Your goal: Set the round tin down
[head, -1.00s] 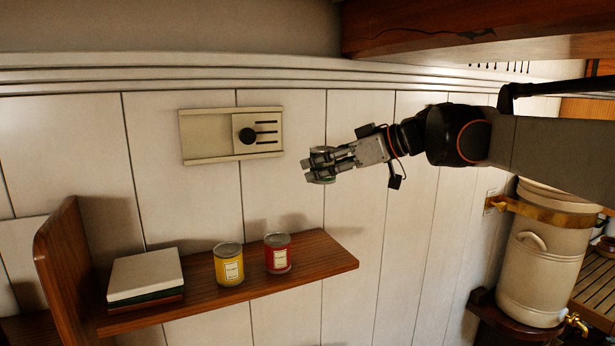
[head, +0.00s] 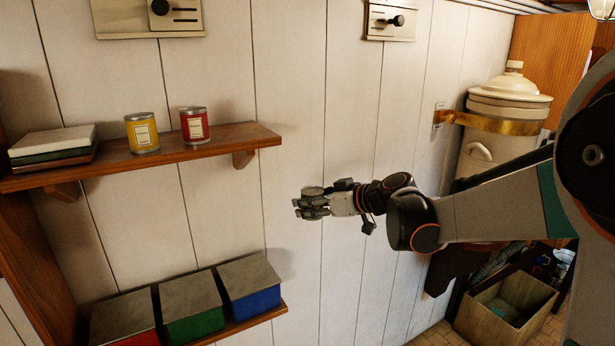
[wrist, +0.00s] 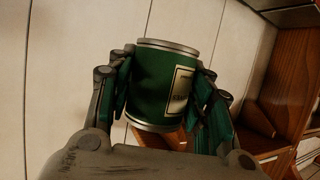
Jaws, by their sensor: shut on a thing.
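The round tin (wrist: 154,85) is green with a cream label and bare metal rims. In the wrist view it sits between the fingers of my gripper (wrist: 163,92), which press on it from both sides. In the head view my gripper (head: 314,205) is in the air in front of the white plank wall, right of and lower than the upper shelf. Only the top of the tin (head: 312,190) shows there; the fingers hide most of it. The upper wooden shelf (head: 215,146) carries a yellow tin (head: 142,134) and a red tin (head: 194,126).
Stacked books (head: 52,145) lie at the upper shelf's left. The shelf's right end is bare. A lower shelf holds red, green (head: 192,307) and blue (head: 250,285) boxes. A cream urn (head: 495,135) and a wooden crate (head: 505,308) stand at right.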

